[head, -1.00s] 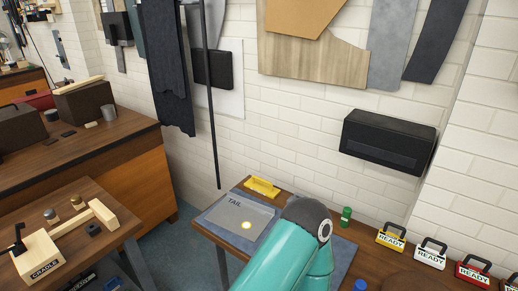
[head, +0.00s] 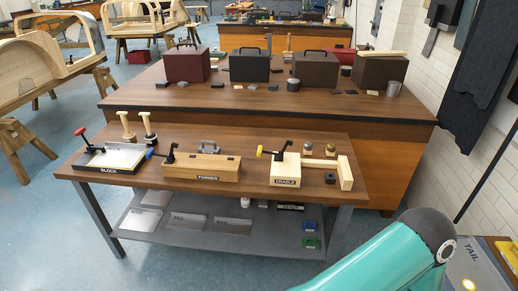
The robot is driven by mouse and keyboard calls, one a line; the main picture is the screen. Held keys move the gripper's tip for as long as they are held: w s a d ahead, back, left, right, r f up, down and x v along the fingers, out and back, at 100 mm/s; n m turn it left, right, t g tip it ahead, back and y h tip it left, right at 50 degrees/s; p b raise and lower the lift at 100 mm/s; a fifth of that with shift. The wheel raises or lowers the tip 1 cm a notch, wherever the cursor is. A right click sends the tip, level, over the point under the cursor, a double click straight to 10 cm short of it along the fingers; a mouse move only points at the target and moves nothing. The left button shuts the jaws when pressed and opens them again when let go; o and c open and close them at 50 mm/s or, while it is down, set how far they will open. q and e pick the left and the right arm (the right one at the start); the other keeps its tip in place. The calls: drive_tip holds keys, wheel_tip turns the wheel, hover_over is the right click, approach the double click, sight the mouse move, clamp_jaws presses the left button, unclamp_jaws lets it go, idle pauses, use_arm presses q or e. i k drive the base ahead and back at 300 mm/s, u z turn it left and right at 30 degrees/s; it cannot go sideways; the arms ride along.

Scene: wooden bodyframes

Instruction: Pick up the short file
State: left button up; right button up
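I cannot make out a short file in the head view. Neither gripper is in view; only a teal link of my own arm shows at the lower right. The front wooden bench (head: 240,181) carries three labelled fixtures. They are the BLOCK fixture (head: 112,157) at left, the FORMER box (head: 198,167) in the middle and the CRADLE fixture (head: 286,172) at right. Small details on the benches are too small to identify.
A larger bench (head: 420,112) behind holds several dark boxes and small blocks. A grey shelf (head: 150,232) under the front bench holds flat plates. A TAIL mat (head: 472,268) lies at lower right. Blue floor (head: 50,235) is open at left.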

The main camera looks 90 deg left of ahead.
sight(214, 150)
drive_tip(key=z, duration=0.85)
drive_tip(key=i, duration=0.1)
drive_tip(key=u, duration=2.45)
drive_tip(key=i, duration=0.35)
drive_tip(key=u, duration=2.1)
drive_tip(key=k, duration=0.45)
drive_tip(key=u, duration=0.5)
drive_tip(key=i, duration=1.5)
drive_tip(key=z, duration=0.5)
